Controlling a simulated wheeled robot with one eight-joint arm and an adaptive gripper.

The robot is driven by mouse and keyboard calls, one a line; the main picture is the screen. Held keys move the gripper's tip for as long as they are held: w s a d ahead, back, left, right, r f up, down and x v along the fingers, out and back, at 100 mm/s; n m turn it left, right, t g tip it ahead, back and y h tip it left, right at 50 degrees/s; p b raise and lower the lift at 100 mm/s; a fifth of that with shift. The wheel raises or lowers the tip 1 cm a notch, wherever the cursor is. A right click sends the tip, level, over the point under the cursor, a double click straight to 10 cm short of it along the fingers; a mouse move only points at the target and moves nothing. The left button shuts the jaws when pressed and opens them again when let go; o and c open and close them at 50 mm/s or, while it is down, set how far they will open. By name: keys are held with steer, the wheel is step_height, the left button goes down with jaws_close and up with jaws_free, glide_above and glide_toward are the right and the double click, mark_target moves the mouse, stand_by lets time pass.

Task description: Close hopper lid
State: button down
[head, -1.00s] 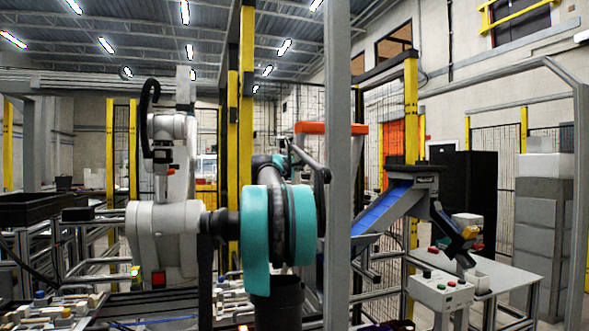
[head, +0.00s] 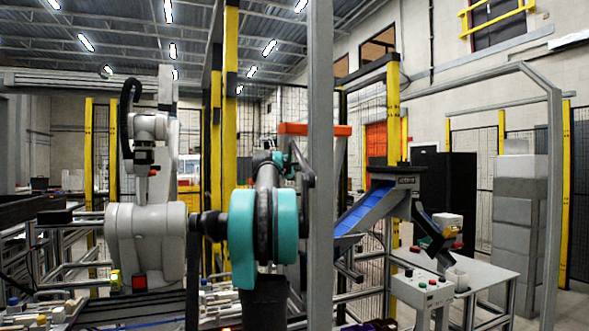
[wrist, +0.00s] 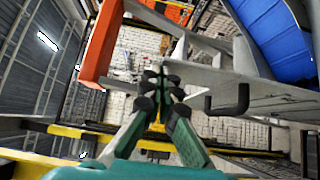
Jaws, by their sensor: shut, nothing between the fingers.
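The hopper with its dark top (head: 405,172) stands right of the grey post in the head view, at the upper end of a blue chute (head: 365,207). I cannot clearly tell its lid apart. In the wrist view, my gripper (wrist: 160,82) is shut and empty, its black fingertips together. A grey panel (wrist: 262,98) with a black bent handle (wrist: 228,104) lies just right of the fingers, apart from them. I cannot tell whether this panel is the lid. The blue chute surface (wrist: 272,38) fills the upper right. In the head view, my gripper is hidden.
A grey post (head: 320,200) stands in front of the chute. A table with a button box (head: 421,288) stands right. A white robot arm (head: 145,225) is left.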

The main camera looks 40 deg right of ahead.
steer(key=s+d, duration=0.1)
steer(key=d, duration=0.5)
steer(key=shift+s+d+m+y, duration=0.3)
steer(key=shift+s+d, duration=0.05)
steer(key=shift+d, duration=0.05)
steer(key=shift+r, duration=0.15)
